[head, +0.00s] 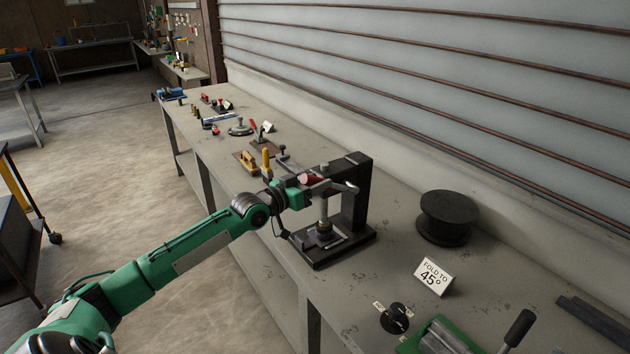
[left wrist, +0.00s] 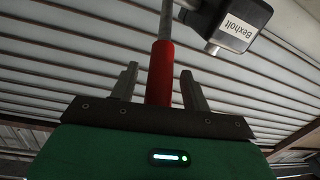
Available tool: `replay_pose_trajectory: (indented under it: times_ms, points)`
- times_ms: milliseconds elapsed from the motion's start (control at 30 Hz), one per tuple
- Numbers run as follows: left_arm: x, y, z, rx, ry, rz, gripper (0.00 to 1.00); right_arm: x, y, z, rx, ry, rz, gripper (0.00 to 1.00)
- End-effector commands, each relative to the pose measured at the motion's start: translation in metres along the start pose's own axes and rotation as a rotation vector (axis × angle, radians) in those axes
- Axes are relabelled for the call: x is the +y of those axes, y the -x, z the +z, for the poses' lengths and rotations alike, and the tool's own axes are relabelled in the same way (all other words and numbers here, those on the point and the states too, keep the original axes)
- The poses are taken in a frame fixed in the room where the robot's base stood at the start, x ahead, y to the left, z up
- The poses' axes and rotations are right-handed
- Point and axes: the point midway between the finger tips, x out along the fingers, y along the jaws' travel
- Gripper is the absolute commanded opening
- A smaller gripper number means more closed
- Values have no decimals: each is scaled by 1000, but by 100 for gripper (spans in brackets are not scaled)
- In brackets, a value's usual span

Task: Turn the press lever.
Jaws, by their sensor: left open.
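The press (head: 357,195) is a black C-shaped frame on a black base, standing on the bench. Its lever has a red grip (head: 308,178) and a grey metal rod. In the left wrist view the red grip (left wrist: 160,68) stands between the two fingers of my left gripper (left wrist: 158,80), with a visible gap on each side. The rod runs up towards the press's dark head, labelled "Bexholt" (left wrist: 241,25). In the head view my left gripper (head: 307,186) is at the lever, partly hiding it. My right gripper is not in view.
A black reel (head: 447,217) and a "FOLD TO 45°" card (head: 433,277) stand right of the press. A black knob (head: 396,318) and a green-based tool (head: 440,339) lie nearer. A yellow-handled lever (head: 266,163) and small tools stand beyond the press. A slatted wall borders the bench.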

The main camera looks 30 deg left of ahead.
Motion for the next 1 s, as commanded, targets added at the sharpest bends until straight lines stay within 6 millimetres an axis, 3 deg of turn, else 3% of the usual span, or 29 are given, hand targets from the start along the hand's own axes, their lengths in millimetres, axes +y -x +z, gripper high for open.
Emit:
replay_pose_trajectory:
  times_ms: [300, 533, 800, 1000]
  points:
    - [0, -1, 0, 1, -1, 0, 46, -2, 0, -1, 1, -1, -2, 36]
    - [0, -1, 0, 0, -1, 0, 0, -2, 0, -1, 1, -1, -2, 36]
    - [-1, -3, -2, -4, -2, -1, 0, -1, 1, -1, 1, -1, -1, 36]
    - [-4, -16, -9, -34, -5, -7, 0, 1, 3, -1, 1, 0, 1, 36]
